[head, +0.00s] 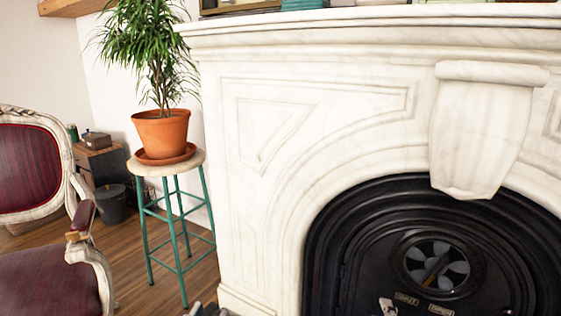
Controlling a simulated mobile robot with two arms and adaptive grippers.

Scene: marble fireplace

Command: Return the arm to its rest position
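Only a small dark grey and light piece of my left gripper (207,310) shows at the bottom edge of the head view, just left of the fireplace's base. Most of it is cut off by the frame, so I cannot tell whether its fingers are open or shut. I see nothing held in the part that shows. My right gripper is not in view.
A white marble fireplace (225,140) with a black metal insert (330,225) fills the right. A potted plant (163,130) stands on a green-legged stool (182,235). A red-upholstered armchair (45,285) is at left. Wooden floor shows between armchair and stool.

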